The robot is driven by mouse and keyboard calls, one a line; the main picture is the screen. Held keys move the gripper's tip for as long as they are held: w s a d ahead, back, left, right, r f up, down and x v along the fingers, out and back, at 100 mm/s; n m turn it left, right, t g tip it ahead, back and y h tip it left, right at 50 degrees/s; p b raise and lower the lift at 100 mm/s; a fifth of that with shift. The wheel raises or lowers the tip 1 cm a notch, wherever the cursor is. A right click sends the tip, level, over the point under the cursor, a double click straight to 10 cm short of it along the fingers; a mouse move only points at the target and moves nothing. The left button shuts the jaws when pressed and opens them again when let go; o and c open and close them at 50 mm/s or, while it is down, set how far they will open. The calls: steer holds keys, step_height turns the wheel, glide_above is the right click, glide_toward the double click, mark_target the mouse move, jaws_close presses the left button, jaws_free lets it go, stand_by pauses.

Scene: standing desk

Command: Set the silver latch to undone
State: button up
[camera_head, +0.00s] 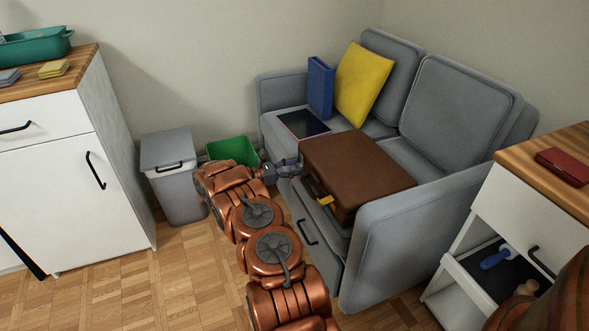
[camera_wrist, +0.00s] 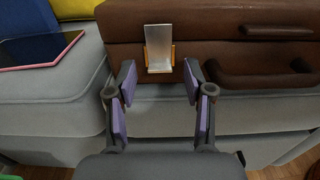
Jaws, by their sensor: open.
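The brown suitcase (camera_head: 358,168) lies flat on the grey sofa seat; its front side (camera_wrist: 240,65) fills the top of the wrist view. The silver latch (camera_wrist: 158,45) is a flat plate in an orange-yellow bracket on that front. It stands upright across the seam between lid and body. My gripper (camera_wrist: 160,76) is open and empty, its purple-padded fingers pointing at the suitcase, one either side of the latch's lower end and nearer the camera. I cannot tell whether they touch anything. In the head view my gripper (camera_head: 288,166) is beside the suitcase's near left corner.
The suitcase handle (camera_wrist: 262,78) is right of the latch. An orange-yellow fitting (camera_head: 326,201) shows on the front. A green bin (camera_head: 232,150) and grey bin (camera_head: 176,190) stand left.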

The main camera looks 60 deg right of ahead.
steer(key=shift+d, duration=0.15)
steer(key=shift+s, duration=0.1)
jaws_close()
